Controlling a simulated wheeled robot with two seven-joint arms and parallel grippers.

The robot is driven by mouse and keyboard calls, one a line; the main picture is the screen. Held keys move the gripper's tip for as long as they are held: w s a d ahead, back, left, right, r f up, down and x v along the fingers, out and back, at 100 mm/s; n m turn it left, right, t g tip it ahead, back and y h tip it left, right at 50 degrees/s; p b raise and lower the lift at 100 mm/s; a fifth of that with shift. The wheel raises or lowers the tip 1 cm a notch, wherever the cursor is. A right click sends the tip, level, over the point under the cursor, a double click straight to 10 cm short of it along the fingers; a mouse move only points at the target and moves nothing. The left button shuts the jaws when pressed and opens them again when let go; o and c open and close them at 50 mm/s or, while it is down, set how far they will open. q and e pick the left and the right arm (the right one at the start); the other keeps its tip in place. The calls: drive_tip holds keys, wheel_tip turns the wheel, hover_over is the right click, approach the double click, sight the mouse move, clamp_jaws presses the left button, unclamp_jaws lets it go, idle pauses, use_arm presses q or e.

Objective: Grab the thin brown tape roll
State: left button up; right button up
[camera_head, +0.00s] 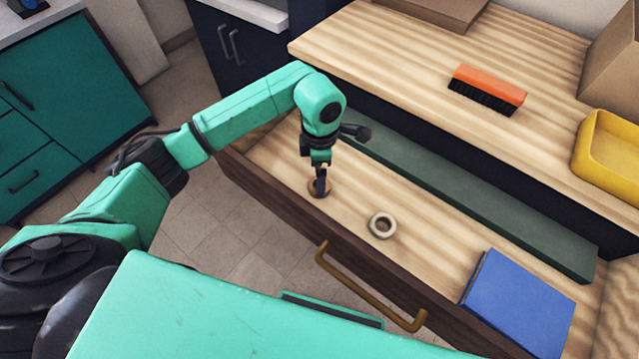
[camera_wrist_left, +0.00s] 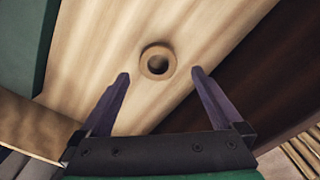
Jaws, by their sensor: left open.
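The fingers are spread apart and hold nothing. They point down at the roll; I cannot tell the exact height left between them. My right gripper is not in view.
The drawer front (camera_head: 290,225) with its brass handle (camera_head: 365,290) borders the near side. A dark green strip (camera_head: 470,195) runs along the back. A blue box (camera_head: 520,305) fills the right end. An orange brush (camera_head: 488,84) and yellow tray (camera_head: 600,172) stand on the counter.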

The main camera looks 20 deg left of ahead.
use_arm(q)
wheel_tip(320, 180, down, 6)
drive_tip(key=shift+w+a+r+p, duration=0.1)
drive_tip(key=shift+r+p, duration=0.15)
drive_tip(key=shift+p, duration=0.2)
drive_tip(key=c, duration=1.3)
drive_tip(key=shift+r, duration=0.1)
